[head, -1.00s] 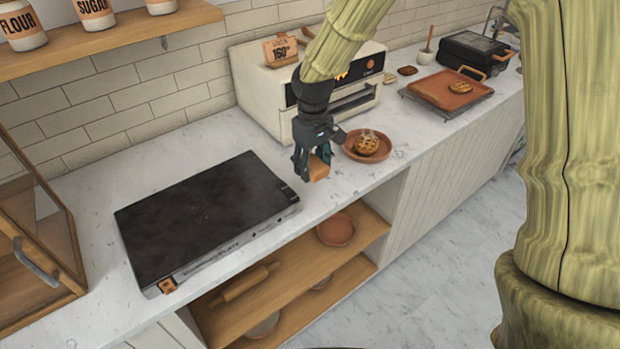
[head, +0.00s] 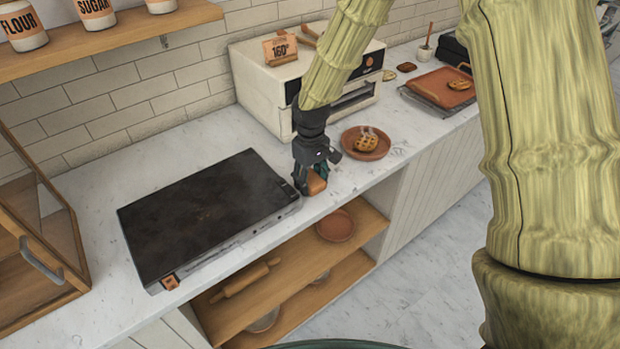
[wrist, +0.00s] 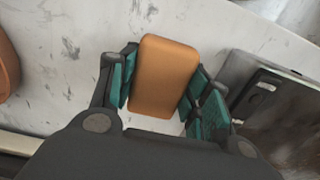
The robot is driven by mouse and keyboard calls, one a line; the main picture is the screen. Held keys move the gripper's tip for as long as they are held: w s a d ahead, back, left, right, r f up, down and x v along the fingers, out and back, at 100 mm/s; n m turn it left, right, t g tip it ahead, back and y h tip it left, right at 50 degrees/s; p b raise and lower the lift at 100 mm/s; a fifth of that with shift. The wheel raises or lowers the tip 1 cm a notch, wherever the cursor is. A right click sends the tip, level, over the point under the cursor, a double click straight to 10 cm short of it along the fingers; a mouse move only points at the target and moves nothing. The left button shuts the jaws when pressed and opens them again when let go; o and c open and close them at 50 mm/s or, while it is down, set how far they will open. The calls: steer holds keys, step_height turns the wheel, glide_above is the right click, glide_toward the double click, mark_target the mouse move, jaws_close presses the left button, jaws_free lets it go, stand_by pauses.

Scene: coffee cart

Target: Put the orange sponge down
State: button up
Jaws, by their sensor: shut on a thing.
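The orange sponge (head: 316,183) is a small rounded block. My gripper (head: 308,186) is shut on it, between the black griddle and the brown plate, near the front edge of the white marble counter. In the wrist view the sponge (wrist: 165,76) lies between the two teal-padded fingers of my gripper (wrist: 160,95), with marble around it. The sponge is at or just above the counter; I cannot tell whether it touches. Part of it is hidden by the fingers in the head view.
The griddle (head: 205,215) stands close on the left. A brown plate (head: 352,150) with a waffle-patterned pastry (head: 367,141) is on the right. A white oven (head: 265,90) stands behind.

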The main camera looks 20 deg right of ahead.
mark_target(311, 177)
steer(key=shift+f, duration=0.15)
steer(key=o, duration=1.3)
steer(key=shift+w, duration=0.1)
step_height(311, 177, up, 12)
steer(key=shift+r+b, duration=0.1)
steer(key=shift+b, duration=0.85)
